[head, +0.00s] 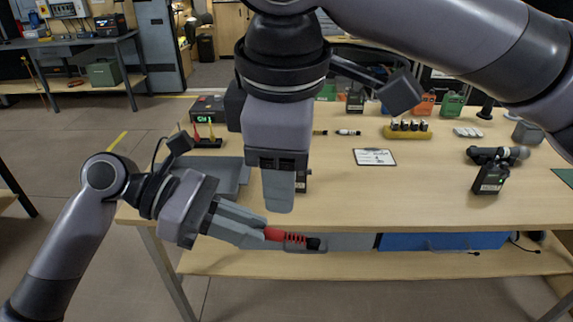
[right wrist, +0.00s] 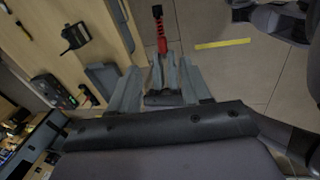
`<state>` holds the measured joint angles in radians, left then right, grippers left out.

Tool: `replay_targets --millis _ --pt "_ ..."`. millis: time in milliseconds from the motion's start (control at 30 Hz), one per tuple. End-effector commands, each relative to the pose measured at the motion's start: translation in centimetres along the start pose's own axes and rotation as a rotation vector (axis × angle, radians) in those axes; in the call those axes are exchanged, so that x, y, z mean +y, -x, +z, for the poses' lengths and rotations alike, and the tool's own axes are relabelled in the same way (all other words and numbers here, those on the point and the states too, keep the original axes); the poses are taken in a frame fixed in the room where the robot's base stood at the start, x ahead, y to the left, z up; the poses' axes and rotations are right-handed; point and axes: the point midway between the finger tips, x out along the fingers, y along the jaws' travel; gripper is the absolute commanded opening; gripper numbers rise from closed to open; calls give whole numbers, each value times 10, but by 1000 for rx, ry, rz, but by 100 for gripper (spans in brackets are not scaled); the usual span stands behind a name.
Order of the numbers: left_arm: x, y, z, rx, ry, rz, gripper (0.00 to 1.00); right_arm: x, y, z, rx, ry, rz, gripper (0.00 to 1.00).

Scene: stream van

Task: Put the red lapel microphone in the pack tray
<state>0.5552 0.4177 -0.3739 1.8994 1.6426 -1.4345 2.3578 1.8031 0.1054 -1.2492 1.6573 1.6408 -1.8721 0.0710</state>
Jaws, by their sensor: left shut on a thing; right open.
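My left gripper (head: 266,236) is shut on a red, ribbed piece with a black end, which I take for the red lapel microphone (head: 293,238). It holds the microphone level off the table's front edge, pointing right. In the right wrist view the microphone (right wrist: 161,35) sticks up from between my left fingers. My right gripper (head: 279,208) points down just above and appears close to my left fingers. It is open with nothing seen in it. A shallow grey tray (head: 230,176), probably the pack tray, lies at the table's left front, partly behind my arms; it also shows in the right wrist view (right wrist: 104,77).
A black pack (head: 302,181) stands partly hidden behind my right gripper. A clipboard (head: 374,157), a yellow holder (head: 408,133) and another black pack (head: 490,178) are farther right. A box with a green display (head: 208,107) stands behind the tray. The table's front middle is clear.

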Motion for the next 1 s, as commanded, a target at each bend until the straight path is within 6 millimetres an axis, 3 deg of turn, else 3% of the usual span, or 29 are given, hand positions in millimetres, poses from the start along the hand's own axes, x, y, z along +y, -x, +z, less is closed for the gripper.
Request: replay_targets --millis 233,700,1000 --pt "0 0 0 0 0 0 0 -2 -7 5 -38 2 2 48" --pt "0 0 0 0 0 0 0 -2 -90 8 -36 0 0 48" --pt "0 0 0 0 0 0 0 -2 -115 9 -34 0 2 48"
